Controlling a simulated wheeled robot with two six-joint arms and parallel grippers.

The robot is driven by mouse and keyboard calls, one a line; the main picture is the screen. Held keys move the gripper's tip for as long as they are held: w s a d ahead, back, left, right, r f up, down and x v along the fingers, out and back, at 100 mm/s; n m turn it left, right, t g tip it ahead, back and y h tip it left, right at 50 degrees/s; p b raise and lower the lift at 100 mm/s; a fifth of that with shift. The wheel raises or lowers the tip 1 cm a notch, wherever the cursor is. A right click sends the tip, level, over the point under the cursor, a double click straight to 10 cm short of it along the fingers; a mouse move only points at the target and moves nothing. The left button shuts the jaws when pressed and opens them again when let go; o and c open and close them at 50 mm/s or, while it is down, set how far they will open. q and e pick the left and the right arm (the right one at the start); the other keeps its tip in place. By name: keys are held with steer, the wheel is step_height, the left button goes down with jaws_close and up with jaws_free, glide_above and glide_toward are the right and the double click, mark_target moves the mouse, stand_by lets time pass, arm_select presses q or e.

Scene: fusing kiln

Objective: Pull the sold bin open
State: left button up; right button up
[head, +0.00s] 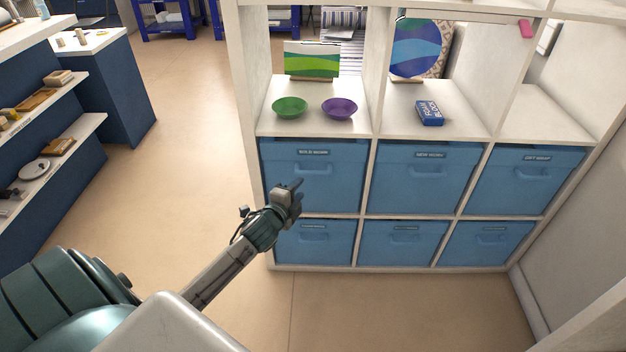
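The white shelf unit (376,200) holds blue fabric bins in two rows, each with a front handle and small label. The upper left bin (345,190), upper middle bin (425,190) and upper right bin (515,190) sit pushed in. My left gripper (298,184) is in front of the upper left bin, just left of and below its handle (315,171). Whether it touches the bin is unclear, as is its opening. My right gripper is out of view.
Above the bins stand a green bowl (290,106), a purple bowl (339,107), a small blue box (430,113), a striped glass panel (312,60) and a round blue plate (416,46). Lower bins (312,245) sit underneath. Open floor (185,150) lies left; a wall is right.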

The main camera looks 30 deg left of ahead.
mark_target(312, 174)
arm_select(q)
steer(key=x, duration=1.1)
steer(key=shift+r+b, duration=0.2)
steer(key=shift+b, duration=0.15)
jaws_close()
